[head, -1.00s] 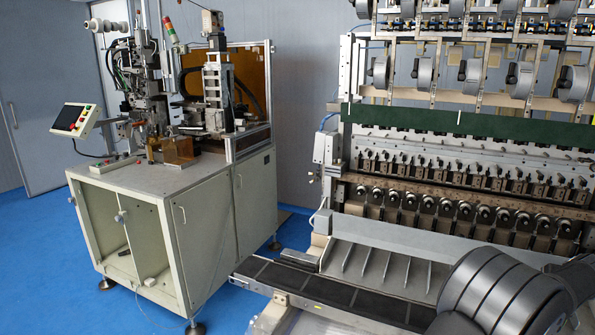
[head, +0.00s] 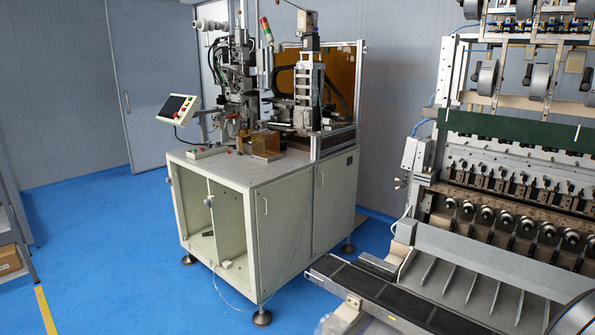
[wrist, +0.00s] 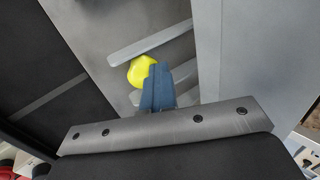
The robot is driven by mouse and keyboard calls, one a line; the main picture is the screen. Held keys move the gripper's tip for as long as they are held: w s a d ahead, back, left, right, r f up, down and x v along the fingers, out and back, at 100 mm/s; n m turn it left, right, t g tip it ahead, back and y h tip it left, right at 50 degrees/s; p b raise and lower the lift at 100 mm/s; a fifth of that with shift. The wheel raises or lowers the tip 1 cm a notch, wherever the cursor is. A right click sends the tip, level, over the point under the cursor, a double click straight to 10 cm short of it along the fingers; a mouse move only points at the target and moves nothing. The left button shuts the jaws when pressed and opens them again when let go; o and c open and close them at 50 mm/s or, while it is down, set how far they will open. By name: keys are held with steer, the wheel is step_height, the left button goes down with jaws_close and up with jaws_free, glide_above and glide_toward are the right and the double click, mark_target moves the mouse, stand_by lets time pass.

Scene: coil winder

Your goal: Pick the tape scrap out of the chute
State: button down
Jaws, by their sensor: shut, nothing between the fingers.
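The tape scrap (wrist: 141,71) is a bright yellow, rounded piece in the wrist view. It lies in the grey chute (wrist: 105,25), by the end of a slanted divider. My gripper (wrist: 154,72) has blue fingers, which are shut with nothing between them. The fingertips overlap the scrap's right side in the picture and hide part of it; I cannot tell whether they touch it. In the head view the chute (head: 455,283) is at the lower right; I cannot make out the scrap there, and my fingers are out of that view.
Upright dividers (wrist: 150,42) split the chute floor. A dark belt (wrist: 70,55) runs along its left side and a grey panel (wrist: 225,50) along its right. The winding machine (head: 515,200) rises behind the chute. A cabinet (head: 280,220) with a smaller machine stands left; blue floor is clear beyond.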

steer(key=shift+s+a+f, duration=0.55)
steer(key=shift+a+f, duration=0.1)
steer(key=shift+s+a+f, duration=0.25)
steer(key=shift+s+a, duration=0.6)
steer(key=shift+s+a+f, duration=0.2)
steer(key=shift+s+a, duration=0.6)
steer(key=shift+s+a+r, duration=0.1)
steer(key=shift+s+a, duration=0.55)
steer(key=shift+s, duration=0.1)
steer(key=shift+s+a, duration=0.65)
steer(key=shift+w+d, duration=0.1)
steer(key=shift+w+d, duration=0.35)
step_height(320, 180, up, 8)
steer(key=shift+f, duration=4.15)
